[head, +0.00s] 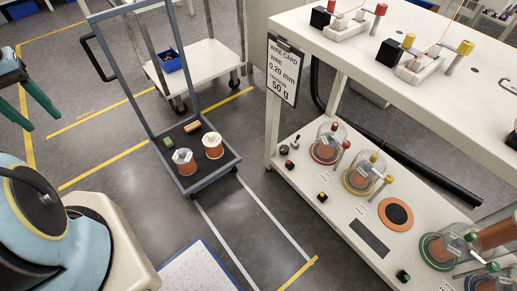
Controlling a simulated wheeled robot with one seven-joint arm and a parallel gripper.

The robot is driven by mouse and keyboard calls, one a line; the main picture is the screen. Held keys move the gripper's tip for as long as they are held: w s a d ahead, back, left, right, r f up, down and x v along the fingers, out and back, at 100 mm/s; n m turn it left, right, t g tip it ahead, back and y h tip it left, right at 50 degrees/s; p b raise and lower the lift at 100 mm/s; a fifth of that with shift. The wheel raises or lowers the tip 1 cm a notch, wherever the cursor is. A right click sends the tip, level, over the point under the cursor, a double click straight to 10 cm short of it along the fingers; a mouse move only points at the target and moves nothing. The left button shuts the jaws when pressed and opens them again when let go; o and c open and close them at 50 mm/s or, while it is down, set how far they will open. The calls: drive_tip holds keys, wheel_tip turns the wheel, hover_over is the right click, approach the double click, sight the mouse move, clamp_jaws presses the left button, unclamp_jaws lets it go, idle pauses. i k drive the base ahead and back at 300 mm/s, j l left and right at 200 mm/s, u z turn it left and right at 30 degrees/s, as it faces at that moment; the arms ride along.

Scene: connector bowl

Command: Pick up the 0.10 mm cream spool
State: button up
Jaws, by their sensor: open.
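Two copper-wound spools stand upright on the low dark deck of a grey cart. The right one has a pale cream top flange (212,140). The left spool (184,162) has a whiter, angular-looking top. No size marking on either spool is legible, so I cannot tell which is 0.10 mm. My gripper (42,128), with two teal fingers, is at the far left edge, open and empty, well away from the cart. Part of it is cut off by the picture edge.
The grey cart (220,168) also holds a green block (168,142) and a tan piece (193,127). A white bench (272,150) on the right carries dome-covered spools (327,143) and a wire card (284,72) reading 0.20 mm, 50 g. Floor left of the cart is clear.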

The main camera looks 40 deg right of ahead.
sight(212, 141)
drive_tip(key=k+j+z, duration=0.1)
drive_tip(key=k+z, duration=0.45)
drive_tip(key=z, duration=0.2)
drive_tip(key=k+l+z, duration=0.1)
drive_tip(key=k+z, duration=0.25)
drive_tip(key=k+l, duration=0.15)
drive_tip(key=k, duration=0.2)
drive_tip(key=i+j, duration=0.35)
drive_tip(key=i, duration=0.15)
drive_tip(key=i+j, duration=0.4)
drive_tip(key=i+j+u, duration=0.1)
drive_tip(key=i+j, duration=0.25)
drive_tip(key=i, duration=0.25)
drive_tip(key=i+j, duration=0.35)
drive_tip(key=i, duration=0.15)
